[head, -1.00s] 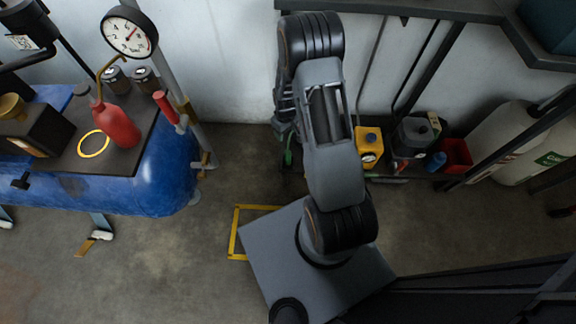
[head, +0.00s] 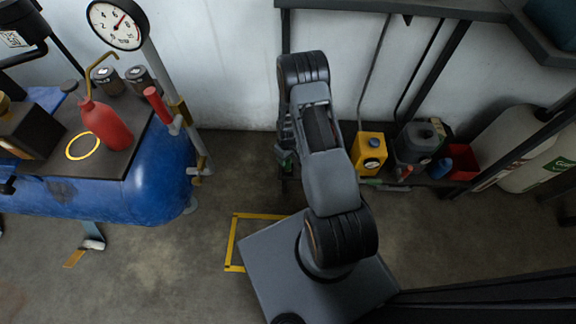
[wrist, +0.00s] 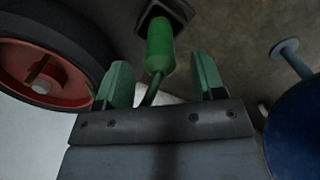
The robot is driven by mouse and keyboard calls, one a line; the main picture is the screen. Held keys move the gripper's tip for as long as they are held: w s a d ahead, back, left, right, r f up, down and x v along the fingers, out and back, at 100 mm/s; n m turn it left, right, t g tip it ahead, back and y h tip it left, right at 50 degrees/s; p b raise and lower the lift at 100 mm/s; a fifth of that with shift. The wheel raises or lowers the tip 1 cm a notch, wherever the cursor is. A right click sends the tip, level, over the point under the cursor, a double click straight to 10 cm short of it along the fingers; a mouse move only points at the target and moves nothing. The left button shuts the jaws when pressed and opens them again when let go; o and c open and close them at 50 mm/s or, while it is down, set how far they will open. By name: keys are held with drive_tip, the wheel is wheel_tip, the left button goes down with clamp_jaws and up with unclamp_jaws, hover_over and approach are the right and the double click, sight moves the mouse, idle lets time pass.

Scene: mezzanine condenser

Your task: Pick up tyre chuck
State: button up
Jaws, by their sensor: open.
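In the wrist view a green grip (wrist: 160,48), which looks like the tyre chuck, hangs down from a dark square holder (wrist: 172,12). A thin, curved green stem or hose runs from its lower end towards the gripper base. My gripper (wrist: 161,66) is open, with its two green fingers on either side of the grip in the picture. Gaps show on both sides, and I see no contact. How far the grip reaches between the fingers in depth is unclear. In the head view my arm mostly hides the gripper and the chuck.
A wheel with a black tyre and red hub (wrist: 38,62) is close on the left in the wrist view. The blue tank (head: 160,165) stands left of my arm, with a red bottle (head: 106,126) on top. A yellow can (head: 369,152) and red bin (head: 462,160) sit right.

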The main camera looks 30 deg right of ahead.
sight(288, 165)
wheel_tip(288, 165, down, 5)
drive_tip(key=shift+r+b, duration=0.15)
drive_tip(key=shift+b, duration=0.8)
drive_tip(key=shift+r, duration=0.1)
drive_tip(key=c, duration=1.1)
